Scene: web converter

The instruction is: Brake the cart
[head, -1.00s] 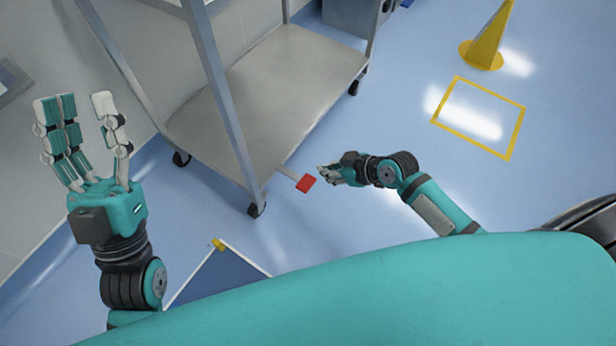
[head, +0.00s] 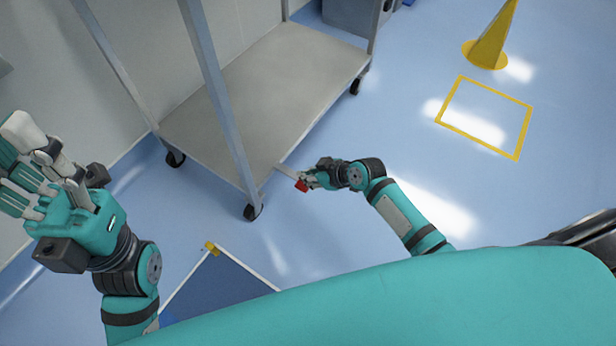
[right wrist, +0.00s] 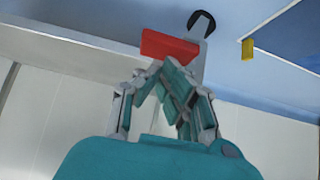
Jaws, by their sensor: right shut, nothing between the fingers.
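The cart (head: 275,90) is a grey metal frame with a low shelf on black casters. A red brake pedal (head: 301,187) sticks out on a grey bar from the lower edge near its front caster (head: 253,212). My right gripper (head: 309,180) is at the pedal, partly overlapping it. In the right wrist view its closed fingers (right wrist: 165,78) reach up to the underside of the red pedal (right wrist: 167,47) as pictured; whether they touch cannot be told. It holds nothing. My left gripper (head: 35,165) is open and empty at the far left, well away from the cart.
A yellow cone (head: 490,45) and a yellow floor square (head: 485,118) are at the upper right. A dark blue panel with a white edge (head: 215,290) lies at the lower middle. A wall runs along the left.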

